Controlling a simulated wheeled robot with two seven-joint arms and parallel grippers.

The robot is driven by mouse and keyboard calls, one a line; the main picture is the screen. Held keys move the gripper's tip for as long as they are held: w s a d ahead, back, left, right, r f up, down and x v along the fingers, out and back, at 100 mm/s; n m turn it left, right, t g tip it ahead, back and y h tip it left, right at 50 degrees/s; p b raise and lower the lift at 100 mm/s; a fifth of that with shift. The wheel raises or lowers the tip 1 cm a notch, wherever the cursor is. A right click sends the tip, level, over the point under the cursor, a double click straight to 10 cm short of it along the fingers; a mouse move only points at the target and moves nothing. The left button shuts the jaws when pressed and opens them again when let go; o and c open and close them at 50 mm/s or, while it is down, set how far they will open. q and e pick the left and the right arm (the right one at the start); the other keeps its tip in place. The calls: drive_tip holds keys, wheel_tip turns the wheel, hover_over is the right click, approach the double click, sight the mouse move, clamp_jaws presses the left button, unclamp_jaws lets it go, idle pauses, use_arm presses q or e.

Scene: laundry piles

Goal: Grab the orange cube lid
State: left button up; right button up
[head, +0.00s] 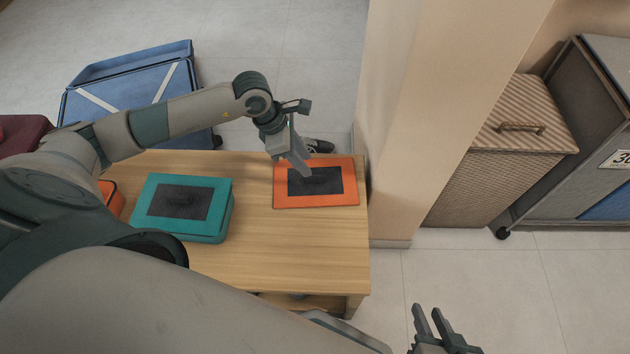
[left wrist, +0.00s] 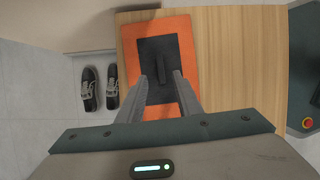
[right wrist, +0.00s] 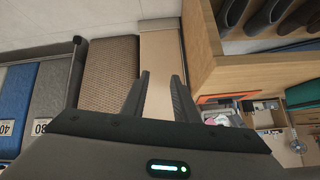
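The orange cube lid (head: 286,200) lies flat at the right end of the wooden table, with a black panel and a dark handle in its middle. It also shows in the left wrist view (left wrist: 174,27), where the handle (left wrist: 162,70) stands up from the panel. My left gripper (head: 306,172) is over the lid, pointing down. In the left wrist view its two fingers (left wrist: 161,78) are apart, with the handle just beyond the tips and nothing visibly held. My right gripper (head: 427,318) is off the table to the lower right. Its fingers (right wrist: 160,78) are apart and empty.
A teal box (head: 220,197) with a similar black panel stands left on the table (head: 285,255). Part of another orange item (head: 112,198) shows beside it. A beige pillar (head: 430,120) rises right of the table. Shoes (left wrist: 100,88) lie on the floor behind it.

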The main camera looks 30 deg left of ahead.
sight(314, 176)
use_arm(q)
drive_tip(key=shift+w+d+f, duration=0.15)
drive_tip(key=shift+d+f, duration=0.05)
drive_tip(key=shift+f, duration=0.4)
use_arm(e)
drive_tip(key=shift+w+a+r, duration=0.15)
drive_tip(key=shift+r, duration=0.05)
